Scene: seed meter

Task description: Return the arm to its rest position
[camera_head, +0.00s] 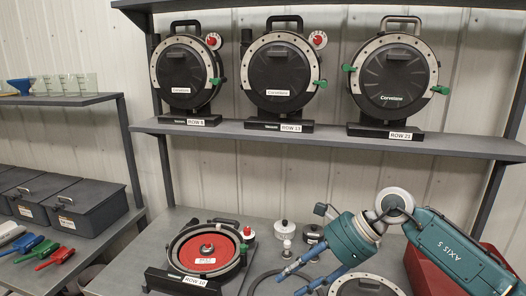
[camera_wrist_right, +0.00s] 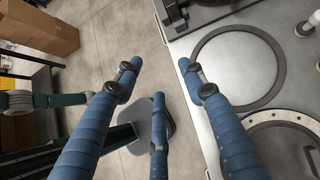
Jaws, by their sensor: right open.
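My right gripper (camera_head: 292,284) comes in from the right of the head view on its teal arm, low over the front of the workbench (camera_head: 262,226). Its blue fingers point down and left. In the right wrist view the fingers (camera_wrist_right: 157,72) are spread wide with nothing between them. They are above the bench's front edge, with grey floor showing below and between them. My left gripper is not seen in the head view.
A seed meter (camera_head: 188,262) labelled ROW 10, with a red disc inside, lies open on the bench. Small round parts (camera_head: 287,229) stand beside it. A red box (camera_head: 432,272) is behind my right arm. Coloured scoops (camera_head: 54,258) lie left.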

